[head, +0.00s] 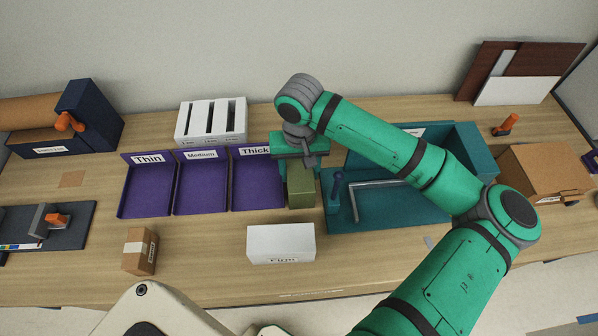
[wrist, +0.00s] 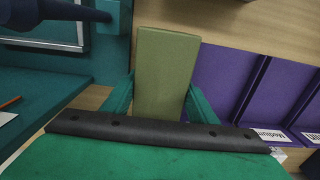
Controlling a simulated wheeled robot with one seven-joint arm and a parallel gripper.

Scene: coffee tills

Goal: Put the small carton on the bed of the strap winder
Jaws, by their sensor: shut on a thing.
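My gripper (head: 301,178) is shut on an olive-green block (head: 301,193), just right of the purple bin marked Thick. In the wrist view the block (wrist: 166,70) stands between the two green fingers. I cannot tell whether its lower end touches the table. A small brown carton (head: 140,252) with a pale tape band stands at the front left of the table, away from my gripper. A teal station (head: 385,215) with a bent metal bar and a blue knob lies right of my gripper, partly hidden by my arm. I cannot tell for sure which device is the strap winder.
Purple bins (head: 147,190) marked Thin, Medium and Thick stand left of my gripper. A white box (head: 281,244) is in front. A white slotted rack (head: 211,122), a navy device (head: 88,115), a grey-and-orange device (head: 70,240) and a larger carton (head: 550,170) stand around.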

